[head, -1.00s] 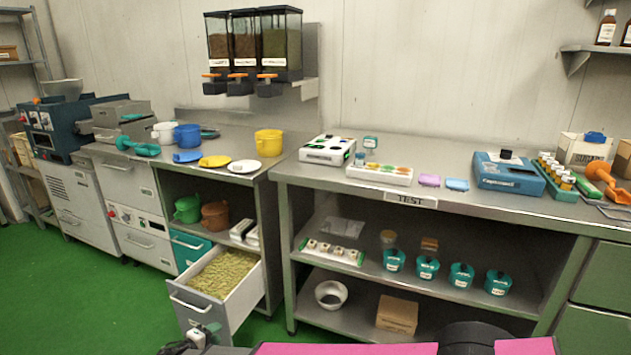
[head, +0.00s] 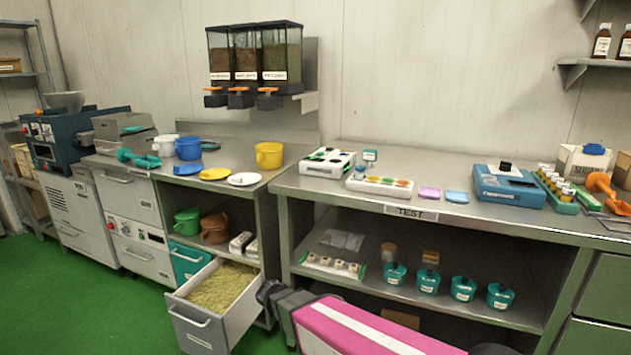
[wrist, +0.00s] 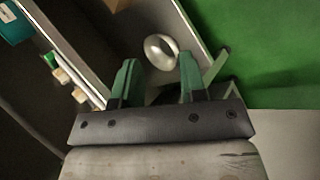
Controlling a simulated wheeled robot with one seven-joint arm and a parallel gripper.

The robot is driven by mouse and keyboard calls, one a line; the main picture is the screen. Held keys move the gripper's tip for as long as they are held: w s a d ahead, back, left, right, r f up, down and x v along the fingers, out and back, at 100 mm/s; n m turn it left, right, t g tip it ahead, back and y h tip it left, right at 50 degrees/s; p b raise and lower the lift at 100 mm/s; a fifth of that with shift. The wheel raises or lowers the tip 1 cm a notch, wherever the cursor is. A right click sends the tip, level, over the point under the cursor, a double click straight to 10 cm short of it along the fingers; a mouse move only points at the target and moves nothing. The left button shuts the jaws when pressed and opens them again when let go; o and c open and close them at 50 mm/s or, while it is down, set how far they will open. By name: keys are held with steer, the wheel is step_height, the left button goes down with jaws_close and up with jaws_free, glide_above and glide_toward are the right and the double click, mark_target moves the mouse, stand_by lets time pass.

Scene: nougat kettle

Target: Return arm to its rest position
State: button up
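My arm shows in the head view as a pink and white link (head: 365,330) with dark joints, reaching in from the bottom edge beside the open drawer (head: 203,325). My gripper (wrist: 158,60) shows in the wrist view. Its two green fingers stand apart with nothing held between them, so it is open. A pale round bowl (wrist: 149,52) lies beyond the fingertips and seems apart from them. The gripper's fingers cannot be made out in the head view.
The drawer, full of greenish pellets (head: 222,288), stands pulled out left of my arm. The steel bench (head: 330,187) runs behind it, with teal pots (head: 428,282) on its shelf. Green floor (head: 90,300) is open at the left.

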steer(key=s+d+r+m+g+y, duration=0.1)
steer(key=d+r+m+y, duration=0.2)
steer(key=d, duration=0.8)
steer(key=s+d+r+m+g+y, duration=0.1)
steer(key=d+r+m+y, duration=0.2)
steer(key=d, duration=0.9)
steer(key=shift+s+d+r+g+y, duration=0.2)
steer(key=shift+r+g+y, duration=0.25)
steer(key=shift+r, duration=0.4)
